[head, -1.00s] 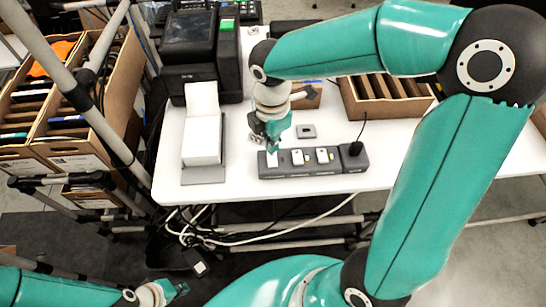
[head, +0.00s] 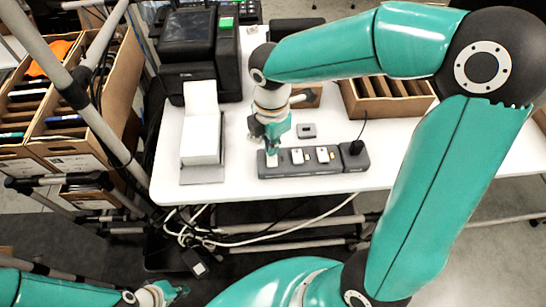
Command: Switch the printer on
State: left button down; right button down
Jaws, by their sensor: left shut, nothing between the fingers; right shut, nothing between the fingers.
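A black printer (head: 188,62) stands at the back left of the white table, with a green patch on its top right. A dark grey power strip (head: 312,171) lies near the table's front edge, with several white switches or sockets in a row and a black plug (head: 354,153) with a cable at its right end. My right gripper (head: 271,155) is shut, fingers pointing down, at the left end of the strip, at or just above its leftmost white switch, which it partly hides. Whether it touches cannot be told. My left gripper (head: 178,293) is shut and low at the bottom left, away from the table.
A white paper stack (head: 202,140) in a grey holder stands left of the strip. A small grey piece (head: 306,130) lies behind the strip. A brown divided box (head: 386,108) stands at the back. Cables hang below the table; a black adapter (head: 195,262) hangs among them.

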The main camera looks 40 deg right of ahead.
jog(key=shift+f+b, duration=0.3)
jog(key=shift+f, duration=0.15)
notch_tip(320, 180, up, 7)
jog(key=p, duration=0.6)
dwell(0.4)
dwell(0.5)
